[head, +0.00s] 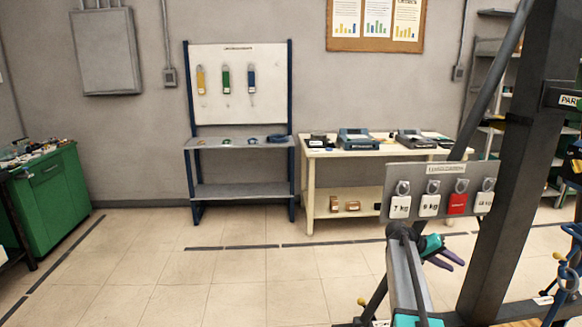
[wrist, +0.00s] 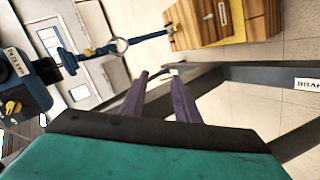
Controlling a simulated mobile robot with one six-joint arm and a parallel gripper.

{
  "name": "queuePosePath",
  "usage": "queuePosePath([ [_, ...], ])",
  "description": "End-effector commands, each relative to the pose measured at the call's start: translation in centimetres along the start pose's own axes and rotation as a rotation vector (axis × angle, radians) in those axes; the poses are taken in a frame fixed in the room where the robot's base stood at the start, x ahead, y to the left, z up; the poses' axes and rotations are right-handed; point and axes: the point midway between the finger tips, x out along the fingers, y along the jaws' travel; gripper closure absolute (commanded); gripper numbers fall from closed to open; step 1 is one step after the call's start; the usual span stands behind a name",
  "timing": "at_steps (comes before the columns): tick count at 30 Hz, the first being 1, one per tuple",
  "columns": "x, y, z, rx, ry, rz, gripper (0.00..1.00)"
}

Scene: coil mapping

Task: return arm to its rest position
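My gripper (head: 447,256) shows in the head view at the lower right, a teal body with purple fingers, beside a grey frame. In the wrist view my gripper (wrist: 160,78) has its two purple fingers apart with nothing held between them. The arm behind the gripper is only partly visible in the head view, and its full pose cannot be told.
A dark post (head: 507,180) and a rail of hanging tags (head: 440,190) stand close to the gripper. A blue strap with a metal ring (wrist: 120,46), a wooden block (wrist: 205,22) and a labelled grey beam (wrist: 265,72) lie beyond the fingers. Open floor (head: 250,290) lies left.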

Motion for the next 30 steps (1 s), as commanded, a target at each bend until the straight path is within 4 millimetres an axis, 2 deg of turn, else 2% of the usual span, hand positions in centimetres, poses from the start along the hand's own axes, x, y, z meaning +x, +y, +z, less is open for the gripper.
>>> queuePosePath([
  [1,0.0,-2.2,1.6,-0.027,-0.006,-0.016,0.71],
  [6,0.1,-8.5,6.1,-0.105,-0.029,-0.073,0.71],
  [11,0.0,-14.0,10.8,-0.179,-0.055,-0.128,0.71],
  [15,-0.1,-18.3,15.4,-0.243,-0.08,-0.175,0.71],
  [21,-0.5,-23.7,22.4,-0.333,-0.121,-0.246,0.71],
  [30,-1.3,-29.8,34.0,-0.465,-0.199,-0.351,0.71],
])
